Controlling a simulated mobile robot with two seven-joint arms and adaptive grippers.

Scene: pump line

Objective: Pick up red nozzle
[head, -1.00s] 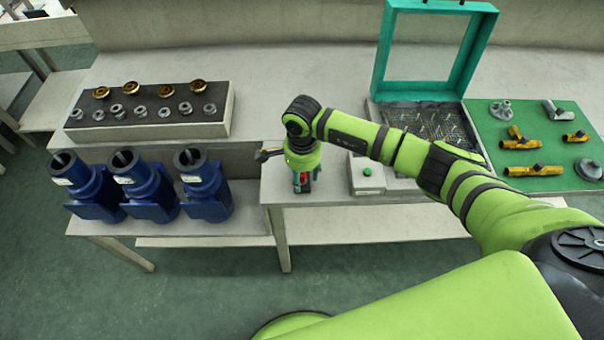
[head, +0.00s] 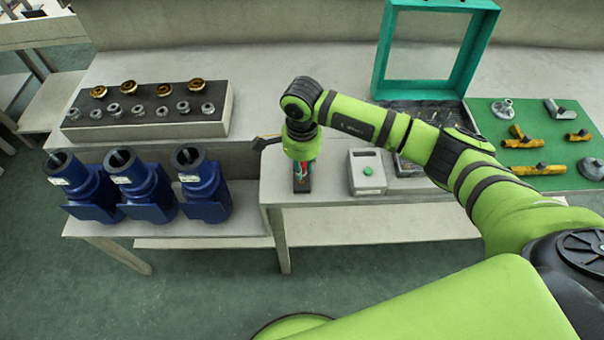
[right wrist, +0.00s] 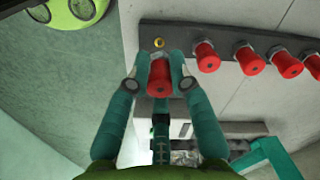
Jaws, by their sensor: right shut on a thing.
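In the right wrist view, the red nozzle (right wrist: 160,77) is between the two teal fingers of my right gripper (right wrist: 160,84), which is shut on it. It looks larger and nearer than the other red nozzles, and out of line with them. In the head view my right gripper (head: 303,171) points down over the front bench, with a little red showing between its fingers. My left gripper is not in view.
Several other red nozzles (right wrist: 207,57) stand in a row on a dark strip (right wrist: 185,34), beside a small brass spot (right wrist: 159,43). A grey box with a green button (head: 367,172) is right of my gripper. Blue pumps (head: 203,188) stand left.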

